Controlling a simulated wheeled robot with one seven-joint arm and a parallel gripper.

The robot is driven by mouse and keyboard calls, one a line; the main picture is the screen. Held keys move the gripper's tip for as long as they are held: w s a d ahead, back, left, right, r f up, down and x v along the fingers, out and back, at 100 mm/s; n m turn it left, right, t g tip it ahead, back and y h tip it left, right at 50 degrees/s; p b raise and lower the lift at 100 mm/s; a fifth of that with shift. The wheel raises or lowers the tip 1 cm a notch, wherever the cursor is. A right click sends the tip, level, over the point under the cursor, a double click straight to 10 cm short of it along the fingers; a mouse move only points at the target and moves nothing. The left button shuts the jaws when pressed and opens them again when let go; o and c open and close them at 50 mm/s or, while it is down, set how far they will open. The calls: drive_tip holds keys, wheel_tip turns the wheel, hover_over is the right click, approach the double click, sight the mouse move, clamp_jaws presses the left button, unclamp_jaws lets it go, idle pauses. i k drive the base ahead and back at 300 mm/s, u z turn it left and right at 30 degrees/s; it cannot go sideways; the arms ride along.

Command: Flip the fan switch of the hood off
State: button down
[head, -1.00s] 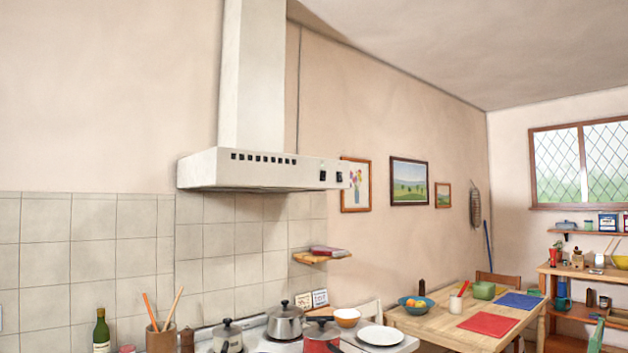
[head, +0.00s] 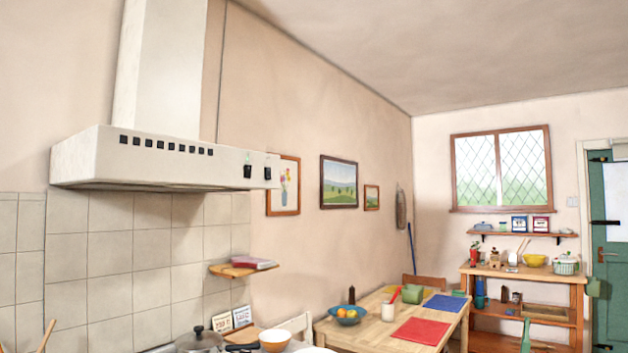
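The white range hood (head: 150,160) hangs on the wall at the left of the head view, with its tall chimney above. A row of small dark vent slots runs along its front. Two dark switches sit near the right end of the front face, a left one (head: 248,171) and a right one (head: 267,173). Which of them is the fan switch, and how each is set, I cannot tell from here. A small greenish light shows above the left switch. My gripper is not in view.
Below the hood are a pot (head: 198,340) and a bowl (head: 275,339). A dining table (head: 350,332) with a fruit bowl (head: 347,315) stands to the right, a wooden shelf unit (head: 530,274) and green door (head: 608,250) beyond.

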sight(247, 173)
drive_tip(key=z, duration=0.25)
drive_tip(key=i, duration=0.95)
drive_tip(key=u, duration=0.4)
drive_tip(key=i, duration=0.7)
drive_tip(key=u, duration=0.45)
